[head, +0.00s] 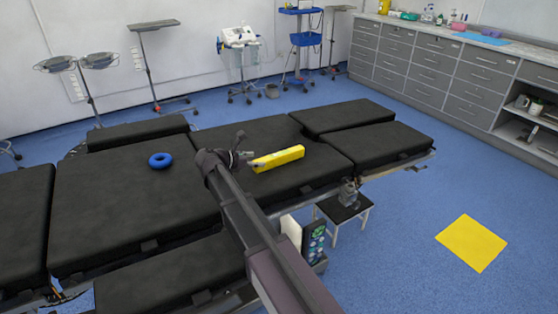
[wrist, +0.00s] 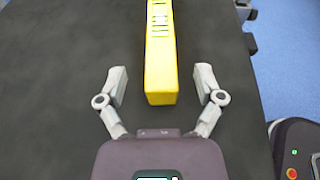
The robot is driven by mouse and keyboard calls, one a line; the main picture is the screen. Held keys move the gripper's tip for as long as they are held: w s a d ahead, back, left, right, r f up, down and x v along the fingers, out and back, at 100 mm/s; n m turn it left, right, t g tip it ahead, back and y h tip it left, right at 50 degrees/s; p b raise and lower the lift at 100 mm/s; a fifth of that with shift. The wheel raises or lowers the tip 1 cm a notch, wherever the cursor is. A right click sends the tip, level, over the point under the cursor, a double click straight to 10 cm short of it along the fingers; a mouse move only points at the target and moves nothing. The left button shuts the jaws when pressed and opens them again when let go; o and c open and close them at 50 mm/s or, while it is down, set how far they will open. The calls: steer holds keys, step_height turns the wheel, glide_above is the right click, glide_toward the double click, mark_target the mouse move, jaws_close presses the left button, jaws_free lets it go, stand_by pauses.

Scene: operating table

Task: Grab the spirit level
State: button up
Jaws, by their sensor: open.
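The spirit level is a long yellow bar (head: 279,158) lying on the black padded operating table (head: 120,205) in the head view. In the wrist view the yellow spirit level (wrist: 160,60) runs from the top edge down to its near end, with dark slots on its upper face. My gripper (wrist: 161,85) is open, with one finger on each side of the near end. Gaps show between both fingers and the bar. In the head view my gripper (head: 246,158) is at the left end of the bar, partly hidden by my arm.
A blue ring (head: 161,160) lies on the table to the left. A small black-topped stool (head: 343,208) stands beside the table. A yellow square (head: 471,242) lies on the blue floor at the right. Grey drawers (head: 432,65) line the back right wall.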

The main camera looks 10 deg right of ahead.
mark_target(262, 160)
steer(key=shift+b+x, duration=0.8)
steer(key=shift+x, duration=1.45)
steer(key=shift+s+f, duration=0.1)
steer(key=shift+f, duration=0.05)
jaws_close()
